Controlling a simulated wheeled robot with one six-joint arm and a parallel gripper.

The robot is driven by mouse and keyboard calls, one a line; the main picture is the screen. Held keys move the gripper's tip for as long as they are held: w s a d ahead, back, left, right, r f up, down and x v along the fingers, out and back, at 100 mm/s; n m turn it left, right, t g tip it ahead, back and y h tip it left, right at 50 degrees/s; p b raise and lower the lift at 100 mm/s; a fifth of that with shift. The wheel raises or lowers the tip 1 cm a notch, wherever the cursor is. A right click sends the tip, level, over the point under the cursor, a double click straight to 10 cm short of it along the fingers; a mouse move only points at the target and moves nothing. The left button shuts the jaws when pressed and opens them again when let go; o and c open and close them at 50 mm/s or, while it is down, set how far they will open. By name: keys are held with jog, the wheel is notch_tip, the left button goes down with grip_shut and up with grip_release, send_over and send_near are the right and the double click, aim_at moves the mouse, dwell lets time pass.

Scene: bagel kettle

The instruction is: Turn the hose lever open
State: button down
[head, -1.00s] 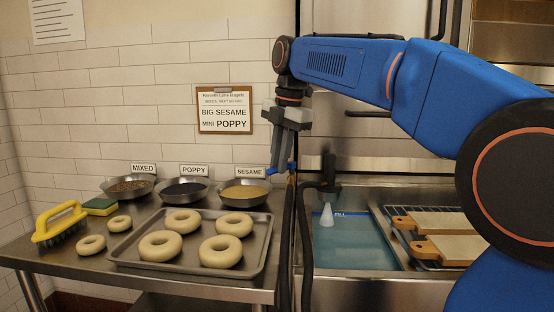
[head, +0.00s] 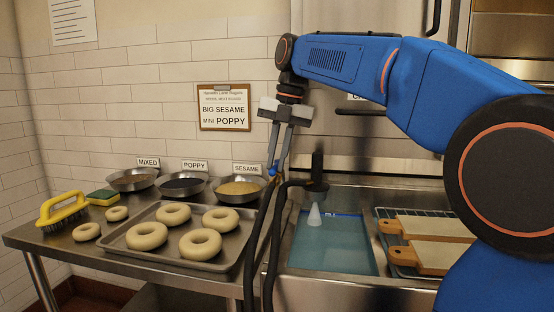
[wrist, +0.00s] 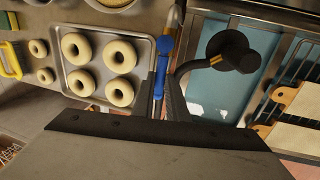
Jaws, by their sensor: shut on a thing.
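The blue hose lever (wrist: 161,68) shows in the wrist view between the two dark fingers of my gripper (wrist: 163,92). In the head view a small part of the lever (head: 272,171) shows at the fingertips of my gripper (head: 277,165), which points down and is shut on it. The fingers hide part of the lever. The dark hose (head: 256,235) runs down from there along the table's right end. A black spray head (head: 317,185) with a white cone-shaped tip or stream (head: 314,215) stands over the blue water basin (head: 335,255).
On the left table, a tray (head: 250,262) holds several bagels. Bowls labelled mixed (head: 131,179), poppy (head: 182,187) and sesame (head: 238,190) stand behind it. A yellow brush (head: 63,211) lies at the left. Wooden boards (head: 432,230) lie on a rack right of the basin.

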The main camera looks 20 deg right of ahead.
dwell(0.5)
jog(key=c, duration=1.7)
grip_release()
jog(key=shift+c, duration=0.2)
notch_tip(320, 180, up, 12)
jog(key=s+d, duration=0.1)
jog(key=d, duration=0.1)
jog(key=shift+d+f, duration=0.1)
